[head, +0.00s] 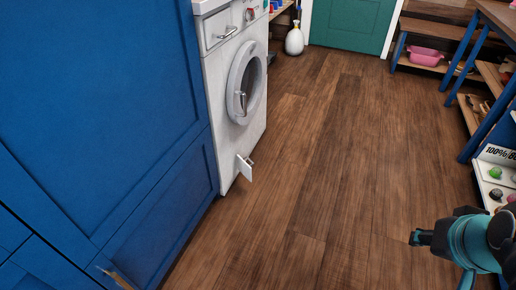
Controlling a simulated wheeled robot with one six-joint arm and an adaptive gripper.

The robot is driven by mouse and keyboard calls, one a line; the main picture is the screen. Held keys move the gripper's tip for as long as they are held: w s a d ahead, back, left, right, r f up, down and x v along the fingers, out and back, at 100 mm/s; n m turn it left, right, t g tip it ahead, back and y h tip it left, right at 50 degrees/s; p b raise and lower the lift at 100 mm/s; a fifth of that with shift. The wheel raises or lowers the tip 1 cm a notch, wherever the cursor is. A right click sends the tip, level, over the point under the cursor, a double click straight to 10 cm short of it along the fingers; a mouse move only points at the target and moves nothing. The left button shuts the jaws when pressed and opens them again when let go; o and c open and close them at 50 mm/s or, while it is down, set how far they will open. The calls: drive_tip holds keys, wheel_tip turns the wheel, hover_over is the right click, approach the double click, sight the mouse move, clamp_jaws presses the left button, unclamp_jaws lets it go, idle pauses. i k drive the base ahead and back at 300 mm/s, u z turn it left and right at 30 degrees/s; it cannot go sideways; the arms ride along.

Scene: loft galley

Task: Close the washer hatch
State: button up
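A white washer (222,75) stands against the blue cabinets at the upper left of the head view. Its round grey-rimmed door (246,83) sits in the front face and looks shut, though the steep angle makes this hard to judge. Low on the front, a small white hatch flap (245,167) sticks out from the washer, standing open. My gripper (416,238) is at the lower right, dark-tipped, well apart from the washer with floor between them. Nothing shows in it, and the gap between its fingers cannot be made out.
Tall blue cabinets (100,110) fill the left side. The wooden floor (320,160) is clear in the middle. Blue-legged shelving (484,115) with a pink tub (426,57) stands at right. A white vase-like object (294,40) and a green door (346,24) are at the back.

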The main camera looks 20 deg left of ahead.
sight(243, 167)
drive_tip(key=i, duration=2.7)
drive_tip(key=u, duration=3.5)
drive_tip(key=k, duration=0.6)
drive_tip(key=z, duration=0.45)
drive_tip(key=i, duration=0.45)
drive_tip(key=u, duration=0.05)
